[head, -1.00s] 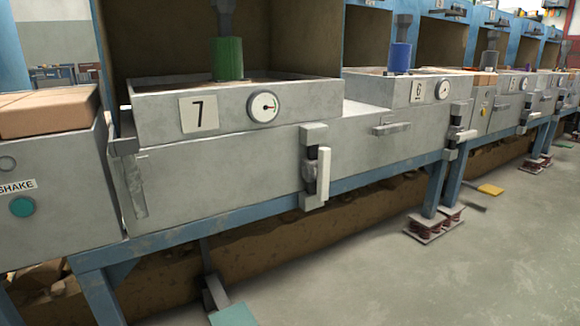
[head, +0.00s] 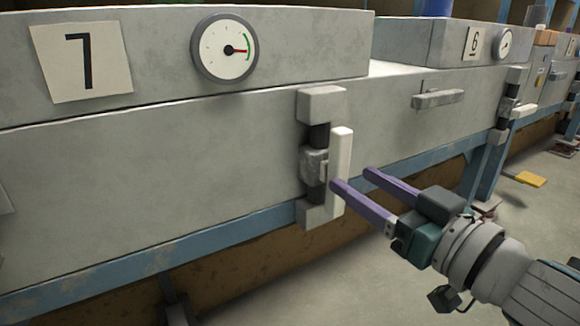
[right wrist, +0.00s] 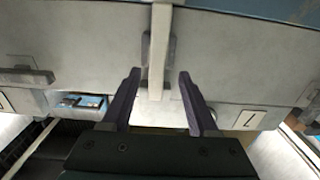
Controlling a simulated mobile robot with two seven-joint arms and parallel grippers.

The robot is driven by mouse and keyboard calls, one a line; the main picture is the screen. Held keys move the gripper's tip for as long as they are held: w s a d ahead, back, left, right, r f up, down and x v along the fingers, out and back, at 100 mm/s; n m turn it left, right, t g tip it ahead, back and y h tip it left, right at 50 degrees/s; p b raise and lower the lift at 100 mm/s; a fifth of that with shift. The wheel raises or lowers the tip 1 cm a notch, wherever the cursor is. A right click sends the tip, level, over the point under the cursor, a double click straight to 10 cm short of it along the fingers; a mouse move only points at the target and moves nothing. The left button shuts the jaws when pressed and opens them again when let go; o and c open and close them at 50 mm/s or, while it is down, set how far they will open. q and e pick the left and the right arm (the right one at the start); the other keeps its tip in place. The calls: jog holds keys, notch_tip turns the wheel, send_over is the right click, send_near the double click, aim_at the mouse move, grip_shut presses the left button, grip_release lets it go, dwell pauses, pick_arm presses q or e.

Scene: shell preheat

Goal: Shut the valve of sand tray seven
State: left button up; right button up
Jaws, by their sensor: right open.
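Sand tray seven (head: 290,40) has a "7" plate (head: 81,60) and a round gauge (head: 224,48) with its needle pointing right. The valve (head: 314,166) is on the grey front panel below it, with a white lever handle (head: 341,160) standing upright. My right gripper (head: 353,179) is open and empty, its purple fingers at the lower part of the handle. In the right wrist view, the handle (right wrist: 160,45) lines up between the open fingers (right wrist: 159,77). I cannot tell how deep it sits between them. My left gripper is not in view.
Tray six (head: 440,42) with its own plate and gauge stands to the right. A grey bar handle (head: 438,98) sticks out from the panel between. A blue frame rail (head: 230,238) runs below.

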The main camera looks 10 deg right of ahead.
aim_at(344, 171)
jog(key=b+x, duration=0.1)
jog(key=x, duration=0.4)
jog(key=shift+d+b, duration=0.2)
jog(key=shift+b, duration=0.1)
jog(key=shift+w+a, duration=0.2)
jog(key=shift+w, duration=0.15)
jog(key=shift+r, duration=0.1)
grip_shut()
dwell(0.7)
